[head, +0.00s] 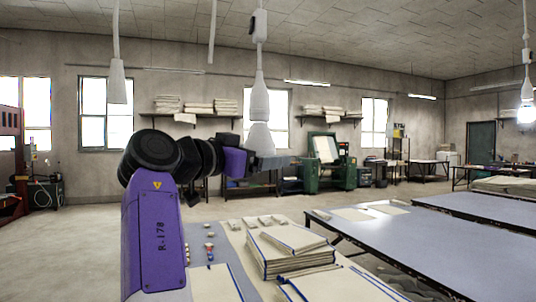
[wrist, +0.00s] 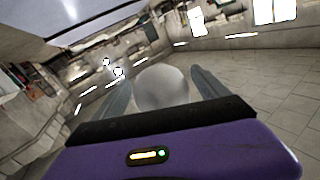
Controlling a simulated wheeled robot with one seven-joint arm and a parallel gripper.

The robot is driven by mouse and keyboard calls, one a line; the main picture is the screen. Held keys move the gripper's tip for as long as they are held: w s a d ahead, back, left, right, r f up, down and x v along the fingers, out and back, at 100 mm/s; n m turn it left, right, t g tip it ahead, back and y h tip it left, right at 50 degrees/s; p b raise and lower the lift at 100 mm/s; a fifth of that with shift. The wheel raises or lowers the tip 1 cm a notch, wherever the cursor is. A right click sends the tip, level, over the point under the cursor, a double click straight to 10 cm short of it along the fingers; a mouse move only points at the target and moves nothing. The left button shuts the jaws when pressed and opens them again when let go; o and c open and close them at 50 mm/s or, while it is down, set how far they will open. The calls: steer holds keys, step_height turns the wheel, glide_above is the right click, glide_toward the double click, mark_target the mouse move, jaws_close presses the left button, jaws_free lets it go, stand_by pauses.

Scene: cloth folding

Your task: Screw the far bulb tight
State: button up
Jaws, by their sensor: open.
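A white, unlit bulb (head: 260,140) hangs under a white socket (head: 259,98) on a cord near the middle of the head view. My gripper (head: 272,160) is at the bulb's lower end. In the wrist view the round bulb (wrist: 162,87) sits between the two grey fingers of my open gripper (wrist: 165,85), one finger on each side. A gap shows beside the right finger; contact on the left cannot be told. How far the bulb sits in its socket cannot be told. Another bulb (head: 526,114) is lit at the far right.
Another hanging socket (head: 117,82) at left shows no bulb. A table with stacked cloths (head: 290,252) stands below my arm, and a long grey table (head: 440,240) is at right. The air around the hanging bulb looks clear.

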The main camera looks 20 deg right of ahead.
steer(key=shift+x, duration=1.05)
steer(key=c, duration=1.3)
